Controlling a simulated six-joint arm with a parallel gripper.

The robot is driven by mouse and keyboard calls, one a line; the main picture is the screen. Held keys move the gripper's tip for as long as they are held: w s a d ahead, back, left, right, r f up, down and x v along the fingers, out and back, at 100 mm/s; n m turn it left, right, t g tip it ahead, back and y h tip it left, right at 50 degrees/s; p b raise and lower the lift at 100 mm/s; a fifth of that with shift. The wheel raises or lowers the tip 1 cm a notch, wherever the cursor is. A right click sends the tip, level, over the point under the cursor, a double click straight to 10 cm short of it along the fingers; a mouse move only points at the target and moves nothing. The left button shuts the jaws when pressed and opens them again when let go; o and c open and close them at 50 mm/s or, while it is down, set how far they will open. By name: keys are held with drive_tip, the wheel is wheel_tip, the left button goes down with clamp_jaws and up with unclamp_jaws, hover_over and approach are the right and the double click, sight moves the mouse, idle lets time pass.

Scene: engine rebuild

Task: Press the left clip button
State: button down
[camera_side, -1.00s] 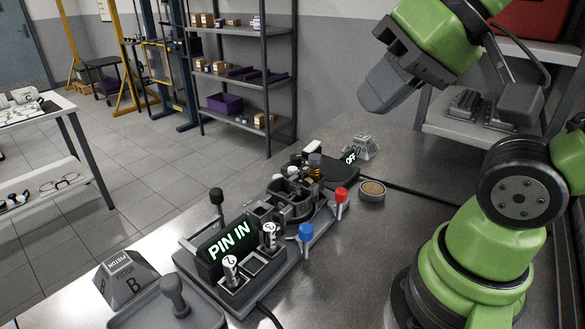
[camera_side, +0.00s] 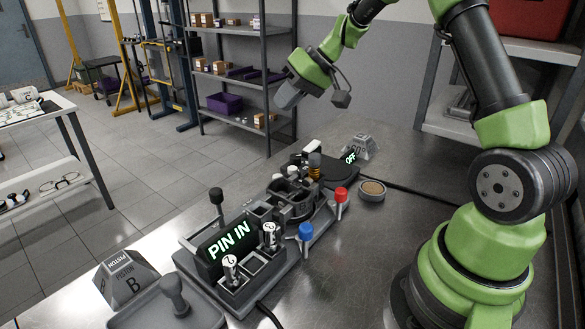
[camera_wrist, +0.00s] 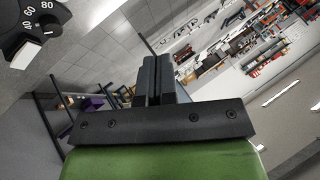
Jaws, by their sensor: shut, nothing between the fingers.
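The workstation (camera_side: 276,268) stands on the metal bench with a lit display (camera_side: 230,240) reading "PIN IN". A blue knob (camera_side: 305,232) and a red knob (camera_side: 341,195) stand on short posts along its right side. A black knob (camera_side: 216,196) stands on a post at its left. I cannot tell which of these, if any, is the left clip button. My gripper (camera_side: 287,97) is in the air, above and behind the workstation, touching nothing. In the wrist view its fingers (camera_wrist: 153,80) are together and empty.
A piston box (camera_side: 125,283) marked B and a grey tray (camera_side: 150,312) lie at the front left. A dark dial (camera_wrist: 32,25) shows in the wrist view.

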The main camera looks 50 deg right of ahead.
drive_tip(key=t, duration=0.1)
hover_over(294, 167)
wheel_tip(294, 167, down, 6)
drive_tip(key=shift+f, duration=0.15)
drive_tip(key=shift+f, duration=4.4)
drive_tip(key=shift+f, duration=0.1)
drive_tip(key=shift+f, duration=0.35)
drive_tip(key=shift+f, duration=0.45)
drive_tip(key=shift+r, duration=0.9)
